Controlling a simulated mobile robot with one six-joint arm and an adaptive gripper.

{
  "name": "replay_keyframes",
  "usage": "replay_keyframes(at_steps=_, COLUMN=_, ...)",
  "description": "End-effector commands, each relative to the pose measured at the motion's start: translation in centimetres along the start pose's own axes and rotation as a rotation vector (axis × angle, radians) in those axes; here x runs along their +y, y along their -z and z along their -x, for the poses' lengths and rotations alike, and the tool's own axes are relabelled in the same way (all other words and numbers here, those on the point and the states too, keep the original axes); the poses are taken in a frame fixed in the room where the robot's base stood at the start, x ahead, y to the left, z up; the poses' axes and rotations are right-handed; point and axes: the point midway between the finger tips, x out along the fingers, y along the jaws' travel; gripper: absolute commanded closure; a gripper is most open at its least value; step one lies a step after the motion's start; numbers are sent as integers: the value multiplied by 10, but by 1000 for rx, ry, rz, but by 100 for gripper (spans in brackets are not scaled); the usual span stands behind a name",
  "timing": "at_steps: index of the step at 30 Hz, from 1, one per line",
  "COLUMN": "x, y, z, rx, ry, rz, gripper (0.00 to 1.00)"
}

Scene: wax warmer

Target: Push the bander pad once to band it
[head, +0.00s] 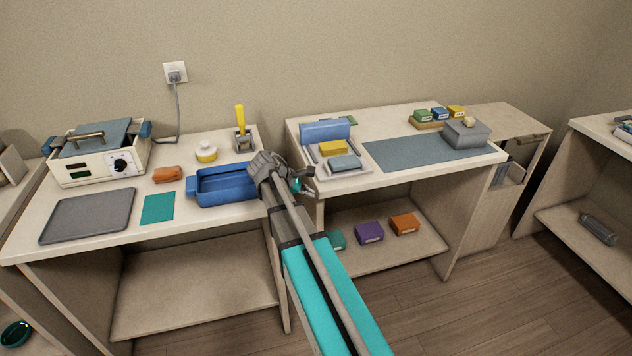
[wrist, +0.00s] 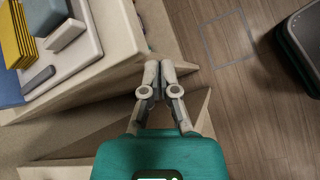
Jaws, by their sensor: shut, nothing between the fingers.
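The bander appears to be the pale tray-like unit (head: 316,172) at the left end of the right-hand table. It has a blue raised back (head: 325,131), a yellow block (head: 333,147) and a grey-blue pad (head: 344,163) at its front, likely the bander pad. In the wrist view a grey-blue block (wrist: 45,14) and yellow pieces (wrist: 17,38) of this unit show at upper left. My gripper (head: 302,184) is shut and empty, just off the left front corner of that table, apart from the pad. Its fingertips (wrist: 160,68) meet in the wrist view.
The left table holds a blue tray (head: 222,186), an orange block (head: 167,174), a warmer (head: 98,155) and a grey mat (head: 88,214). A slate mat (head: 405,156) and grey box (head: 466,136) lie right of the bander. Coloured boxes (head: 369,232) stand on the shelf below.

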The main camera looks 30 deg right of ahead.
Motion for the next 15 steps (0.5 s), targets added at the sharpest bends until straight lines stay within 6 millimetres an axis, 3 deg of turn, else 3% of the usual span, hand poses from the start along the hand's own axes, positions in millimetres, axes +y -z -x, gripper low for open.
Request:
replay_keyframes(at_steps=8, x=-69, y=23, z=20, rx=180, ry=107, rz=-238, gripper=100)
replay_keyframes(at_steps=15, x=-156, y=49, z=54, rx=366, ry=336, rz=-547, gripper=100)
